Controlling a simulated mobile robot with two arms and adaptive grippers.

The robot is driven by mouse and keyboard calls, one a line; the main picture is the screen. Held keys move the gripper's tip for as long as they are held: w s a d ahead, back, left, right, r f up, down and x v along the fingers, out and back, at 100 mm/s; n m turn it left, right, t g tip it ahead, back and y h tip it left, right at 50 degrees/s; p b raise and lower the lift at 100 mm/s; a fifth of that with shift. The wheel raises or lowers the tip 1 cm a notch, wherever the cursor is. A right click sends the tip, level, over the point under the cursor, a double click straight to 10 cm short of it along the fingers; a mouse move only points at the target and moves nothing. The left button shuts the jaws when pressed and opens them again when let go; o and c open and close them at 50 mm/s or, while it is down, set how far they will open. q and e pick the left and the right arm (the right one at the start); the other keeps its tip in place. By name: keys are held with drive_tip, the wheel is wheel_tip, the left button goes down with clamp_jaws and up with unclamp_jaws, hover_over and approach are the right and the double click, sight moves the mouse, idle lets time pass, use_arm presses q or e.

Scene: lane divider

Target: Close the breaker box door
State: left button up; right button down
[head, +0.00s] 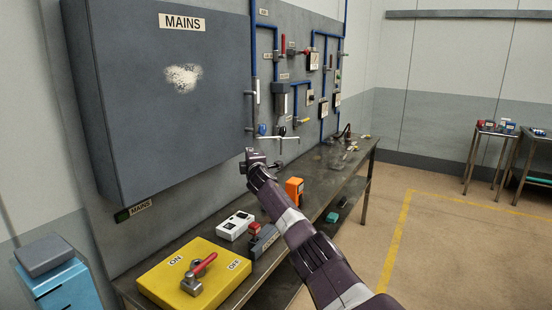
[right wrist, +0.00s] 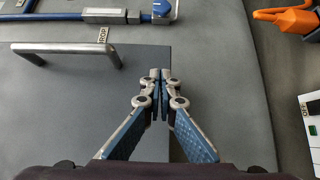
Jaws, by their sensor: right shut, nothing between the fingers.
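The breaker box (head: 165,120) is a large dark grey box on the wall, labelled MAINS, with a worn pale patch on its front. Its flat front also fills the left of the right wrist view (right wrist: 70,105), with a metal bar handle (right wrist: 68,50) near its edge. I cannot tell whether a gap is left behind the door. My right gripper (head: 251,156) is at the box's lower right corner; in the wrist view its fingers (right wrist: 160,75) are shut and empty, over the panel's edge. Contact cannot be told. My left gripper is not in view.
A workbench (head: 335,183) runs below, holding a yellow ON/OFF switch box (head: 215,272), a white device (head: 236,225) and an orange device (head: 294,190). Pipes and switches cover the board (head: 300,95) right of the box. Open floor (head: 450,240) lies to the right.

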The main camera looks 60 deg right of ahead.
use_arm(q)
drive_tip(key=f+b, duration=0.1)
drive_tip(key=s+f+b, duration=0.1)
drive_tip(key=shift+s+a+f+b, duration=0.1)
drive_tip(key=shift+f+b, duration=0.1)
drive_tip(key=shift+b, duration=0.15)
use_arm(e)
drive_tip(key=s, duration=1.1)
drive_tip(key=shift+s+d+r, duration=0.2)
drive_tip(key=shift+d, duration=0.25)
drive_tip(key=shift+f, duration=0.15)
